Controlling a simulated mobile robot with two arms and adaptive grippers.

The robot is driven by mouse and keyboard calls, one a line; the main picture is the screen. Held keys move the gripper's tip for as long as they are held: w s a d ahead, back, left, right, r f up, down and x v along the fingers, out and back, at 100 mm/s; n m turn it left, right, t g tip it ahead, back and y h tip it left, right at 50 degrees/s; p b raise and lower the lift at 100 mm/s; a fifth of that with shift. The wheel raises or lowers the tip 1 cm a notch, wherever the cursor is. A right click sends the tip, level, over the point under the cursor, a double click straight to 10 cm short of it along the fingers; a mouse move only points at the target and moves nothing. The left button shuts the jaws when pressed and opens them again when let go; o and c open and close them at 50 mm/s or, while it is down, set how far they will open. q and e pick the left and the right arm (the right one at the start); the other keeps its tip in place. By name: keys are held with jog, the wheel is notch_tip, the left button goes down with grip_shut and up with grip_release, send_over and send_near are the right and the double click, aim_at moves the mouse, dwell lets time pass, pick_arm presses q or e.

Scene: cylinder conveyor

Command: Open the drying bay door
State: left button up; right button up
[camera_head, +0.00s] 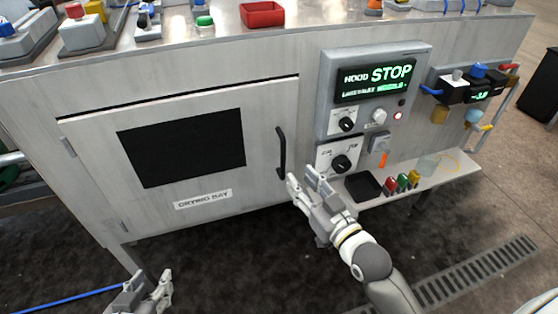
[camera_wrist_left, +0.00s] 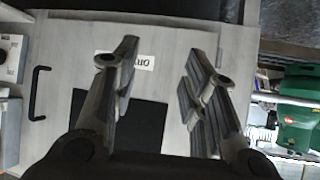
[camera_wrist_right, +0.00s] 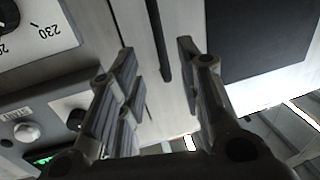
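The drying bay door (camera_head: 262,110) is a pale panel with a dark window and a label, and looks shut. Its black vertical handle (camera_head: 281,152) is on the right side. My right gripper (camera_head: 303,180) is open near the lower end of the handle; in the right wrist view the dark handle (camera_wrist_right: 159,45) appears between the open fingers (camera_wrist_right: 158,75), apart from both. I cannot tell its depth between them. My left gripper (camera_head: 152,284) is low at the left, away from the door. It is open and empty in the left wrist view (camera_wrist_left: 160,70), where the handle (camera_wrist_left: 37,95) also shows.
A control panel (camera_head: 327,100) with a STOP display and knobs stands right of the door. A narrow shelf (camera_head: 455,172) with a black tray and small coloured items juts out below it. A red bin (camera_head: 262,14) and other items stand on the worktop. Floor before the door looks clear.

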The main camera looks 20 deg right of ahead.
aim_at(284, 161)
jog(key=b+x, duration=0.1)
jog(key=x, duration=0.7)
jog(key=shift+w+f+b, duration=0.1)
jog(key=shift+w+b, duration=0.05)
jog(key=shift+b, duration=0.2)
pick_arm(q)
jog(key=w+d+r+t+h, duration=0.1)
jog(key=w+r+t, duration=0.3)
jog(key=r, duration=0.4)
jog(key=shift+w+d+t+h, duration=0.3)
jog(key=shift+d+t, duration=0.3)
jog(key=shift+d, duration=0.1)
pick_arm(e)
jog(key=shift+w+a, duration=0.15)
jog(key=shift+w, duration=0.35)
grip_shut()
